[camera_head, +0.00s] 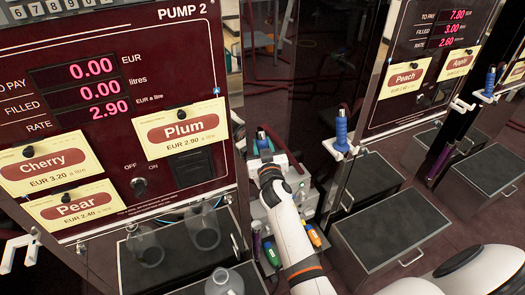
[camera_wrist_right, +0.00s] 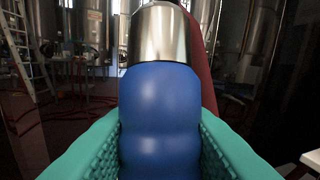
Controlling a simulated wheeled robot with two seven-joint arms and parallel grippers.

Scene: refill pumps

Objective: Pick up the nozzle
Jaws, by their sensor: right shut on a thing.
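The nozzle has a blue ribbed grip and a metal collar. It fills the middle of the right wrist view (camera_wrist_right: 160,110), upright between the two teal finger pads of my right gripper (camera_wrist_right: 160,150), which is shut on its blue grip. In the head view only the small blue top of the nozzle (camera_head: 262,139) shows beyond my right gripper (camera_head: 265,158), at the right side of Pump 2 (camera_head: 95,120). The nozzle's lower end is hidden. My left gripper is not in view.
Another blue-gripped nozzle (camera_head: 341,130) hangs on the neighbouring pump to the right. Glass bottles (camera_head: 145,245) stand below Pump 2, with a grey bottle (camera_head: 225,280) in front. A dark box (camera_head: 390,235) stands to the right of my right arm.

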